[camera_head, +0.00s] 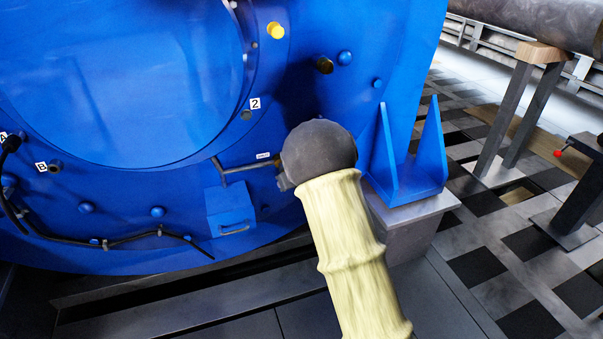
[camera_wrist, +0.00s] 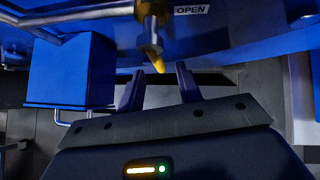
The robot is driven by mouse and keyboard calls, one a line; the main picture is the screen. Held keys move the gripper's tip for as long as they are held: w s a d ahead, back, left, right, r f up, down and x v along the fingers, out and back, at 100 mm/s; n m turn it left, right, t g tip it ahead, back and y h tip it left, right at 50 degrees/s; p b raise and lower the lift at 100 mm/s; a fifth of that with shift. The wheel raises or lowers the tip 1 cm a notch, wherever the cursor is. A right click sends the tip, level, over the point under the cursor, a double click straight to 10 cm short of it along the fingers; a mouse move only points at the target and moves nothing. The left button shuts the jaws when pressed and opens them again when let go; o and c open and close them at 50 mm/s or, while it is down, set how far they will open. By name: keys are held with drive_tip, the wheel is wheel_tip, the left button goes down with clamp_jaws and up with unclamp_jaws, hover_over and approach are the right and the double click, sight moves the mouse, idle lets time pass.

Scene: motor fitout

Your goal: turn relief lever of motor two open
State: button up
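The relief lever (camera_wrist: 153,50) shows in the wrist view as a yellow, tapered handle on a brass fitting, pointing down from a pipe under the blue motor. A white label reading OPEN (camera_wrist: 191,10) is just right of it. My gripper (camera_wrist: 158,72) is open, its two dark fingers apart and empty. The lever's tip lies between the fingertips in the picture; I cannot tell whether it touches either. In the head view, the blue motor (camera_head: 120,90) carries a "2" label (camera_head: 254,103). My arm hides the lever and most of the gripper there.
A blue box with a handle (camera_head: 230,212) sticks out left of my gripper. A thin pipe (camera_head: 243,167) runs towards the fitting. A blue bracket (camera_head: 410,180) stands close on the right. Open chequered floor (camera_head: 500,230) lies farther right, with a stand bearing a large pipe.

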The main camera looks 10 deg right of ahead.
drive_tip(key=p+v, duration=0.2)
drive_tip(key=v, duration=1)
drive_tip(key=shift+s+p, duration=0.2)
drive_tip(key=shift+p, duration=0.2)
drive_tip(key=shift+r, duration=0.1)
